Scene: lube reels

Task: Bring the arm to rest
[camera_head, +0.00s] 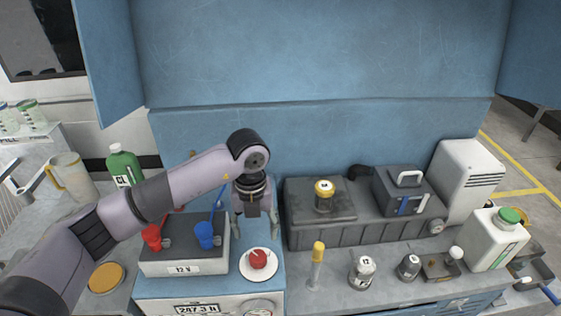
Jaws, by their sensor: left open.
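My left arm (205,178) comes in from the left and bends down at its wrist. My left gripper (256,228) points down in front of the blue back panel, open, with its fingers apart and nothing visible between them. It is above and behind a red knob on a white round dish (259,266). The grey box with red and blue fittings (172,267) is just left of the gripper. My right gripper is not in view.
A dark ribbed case (340,238) with a yellow-capped jar (324,196) stands close to the right. Several small containers, including a yellow-topped tube (317,262), line the front. A green jug (122,166) and white green-capped can (494,240) stand at the sides.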

